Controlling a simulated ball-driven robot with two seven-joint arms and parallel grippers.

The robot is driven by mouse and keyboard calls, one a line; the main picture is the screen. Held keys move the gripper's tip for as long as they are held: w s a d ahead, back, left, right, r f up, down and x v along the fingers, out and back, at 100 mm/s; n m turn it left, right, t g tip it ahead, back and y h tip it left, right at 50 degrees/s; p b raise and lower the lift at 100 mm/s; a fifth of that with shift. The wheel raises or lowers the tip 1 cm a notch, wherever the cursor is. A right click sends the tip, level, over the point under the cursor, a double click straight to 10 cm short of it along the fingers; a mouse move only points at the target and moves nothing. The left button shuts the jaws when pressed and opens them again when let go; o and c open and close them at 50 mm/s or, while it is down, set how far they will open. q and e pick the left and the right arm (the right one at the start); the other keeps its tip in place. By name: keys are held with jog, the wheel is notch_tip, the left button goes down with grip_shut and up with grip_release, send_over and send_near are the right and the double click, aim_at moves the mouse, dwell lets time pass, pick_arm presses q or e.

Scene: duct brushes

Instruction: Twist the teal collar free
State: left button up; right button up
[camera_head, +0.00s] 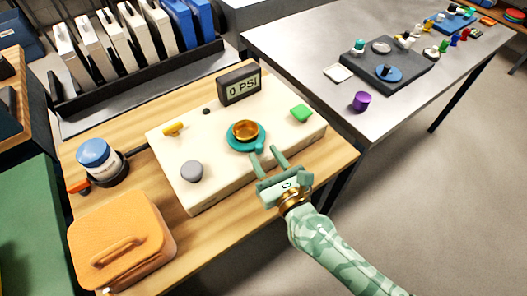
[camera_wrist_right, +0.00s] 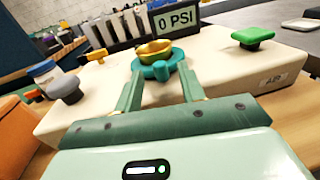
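The teal collar (camera_head: 232,142) sits around a brass-coloured cap (camera_head: 245,130) on top of a cream box (camera_head: 215,185). A small teal lug sticks out from the collar toward my right gripper. My right gripper (camera_head: 264,153) is open and empty at the collar's near right side, fingers pointing at it. In the right wrist view the collar (camera_wrist_right: 158,71) appears between and just beyond the fingertips (camera_wrist_right: 160,72); I cannot tell whether they touch it. My left gripper is not in view.
The box also carries a "0 PSI" display (camera_head: 239,85), a green knob (camera_head: 301,113), a grey knob (camera_head: 191,171) and a yellow handle (camera_head: 174,129). An orange case (camera_head: 118,240) and a blue-lidded jar (camera_head: 100,160) stand left. A metal table (camera_head: 300,45) is at right.

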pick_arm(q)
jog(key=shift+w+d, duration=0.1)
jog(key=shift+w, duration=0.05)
pick_arm(e)
jog(key=shift+x, duration=0.85)
grip_shut()
